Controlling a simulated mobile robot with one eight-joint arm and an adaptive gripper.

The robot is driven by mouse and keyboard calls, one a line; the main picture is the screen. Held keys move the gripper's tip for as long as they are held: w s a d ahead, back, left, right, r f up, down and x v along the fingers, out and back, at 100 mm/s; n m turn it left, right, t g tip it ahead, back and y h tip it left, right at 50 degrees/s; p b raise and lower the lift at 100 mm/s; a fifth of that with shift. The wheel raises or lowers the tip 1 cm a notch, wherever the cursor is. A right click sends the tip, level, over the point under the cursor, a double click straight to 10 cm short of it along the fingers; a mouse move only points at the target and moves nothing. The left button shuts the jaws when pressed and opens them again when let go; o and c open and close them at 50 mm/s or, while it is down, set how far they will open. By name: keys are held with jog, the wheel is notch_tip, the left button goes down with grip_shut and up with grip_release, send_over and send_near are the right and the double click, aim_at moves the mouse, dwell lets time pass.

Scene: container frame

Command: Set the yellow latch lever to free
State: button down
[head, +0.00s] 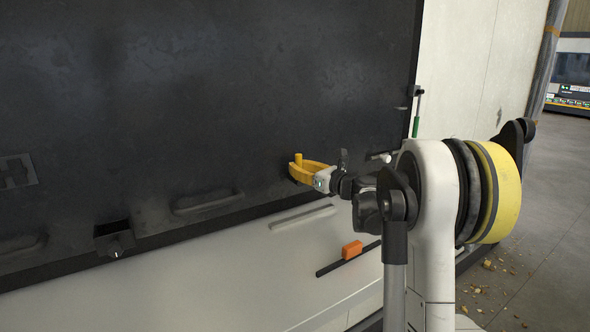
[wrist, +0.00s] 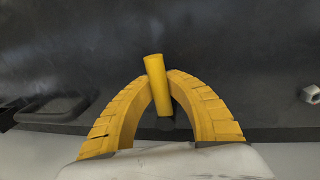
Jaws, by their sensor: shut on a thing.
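The yellow latch lever (head: 298,159) shows as a short yellow peg at the lower right of the large dark panel. In the wrist view the lever (wrist: 156,80) is a yellow cylinder, slightly tilted, with its lower end toward me. My gripper (head: 296,168) has yellow ribbed fingers and reaches the lever from the right. In the wrist view my gripper (wrist: 167,78) arches its two fingers around the lever, with the tips closed on it. The lever's base and pivot are hidden behind the fingers, and I cannot read any position marking.
A green-handled part (head: 415,126) stands at the panel's right edge. Open floor (head: 555,220) lies at right.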

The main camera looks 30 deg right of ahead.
jog(key=shift+d, duration=0.1)
dwell(0.4)
jog(key=c, duration=1.3)
grip_release()
jog(key=shift+s+d, duration=0.1)
jog(key=shift+d, duration=0.05)
jog(key=v, duration=1.2)
